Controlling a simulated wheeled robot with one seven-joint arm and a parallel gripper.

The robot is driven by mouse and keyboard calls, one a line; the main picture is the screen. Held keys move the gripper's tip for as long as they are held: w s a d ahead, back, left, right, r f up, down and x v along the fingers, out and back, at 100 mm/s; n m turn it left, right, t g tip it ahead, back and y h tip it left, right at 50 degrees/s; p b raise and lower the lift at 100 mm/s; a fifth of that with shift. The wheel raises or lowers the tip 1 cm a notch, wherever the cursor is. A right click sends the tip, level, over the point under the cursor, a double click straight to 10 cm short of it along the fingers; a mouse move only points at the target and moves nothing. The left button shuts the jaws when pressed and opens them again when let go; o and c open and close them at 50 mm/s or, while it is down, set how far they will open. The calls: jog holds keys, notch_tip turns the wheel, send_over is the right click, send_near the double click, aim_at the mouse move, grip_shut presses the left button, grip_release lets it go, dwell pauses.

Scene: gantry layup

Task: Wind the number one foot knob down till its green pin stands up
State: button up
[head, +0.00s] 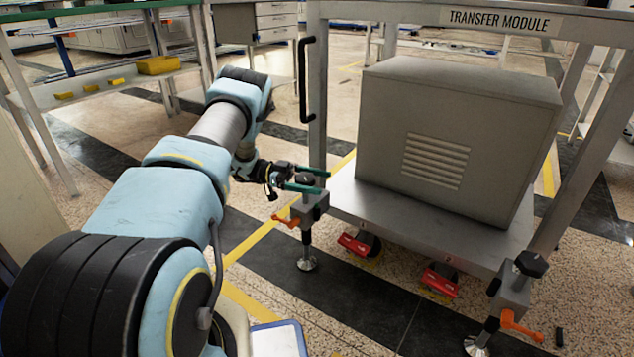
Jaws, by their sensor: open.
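The transfer module's left foot has a grey block (311,209) with an orange lever (286,221), and its round pad (307,264) is at the floor. A dark knob (305,179) tops this block, partly covered by my gripper. My gripper (322,181) is open, its two teal fingers level with the knob, one on either side of it in this view. I cannot tell whether they touch it. The right foot has a black knob (531,263) and an orange lever (521,326). I cannot read a foot number, and I see no green pin.
A grey vented cabinet (440,135) stands on the module's lower shelf (415,228). Red-pedalled castors (357,244) (440,280) sit under the shelf edge. The frame post (318,110) and a black handle (305,80) rise close to my gripper. The floor in front is clear.

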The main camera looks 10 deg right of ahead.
jog(key=p+v, duration=0.1)
jog(key=v, duration=0.9)
jog(key=shift+a+p, duration=0.25)
jog(key=shift+p, duration=0.15)
jog(key=shift+w, duration=0.1)
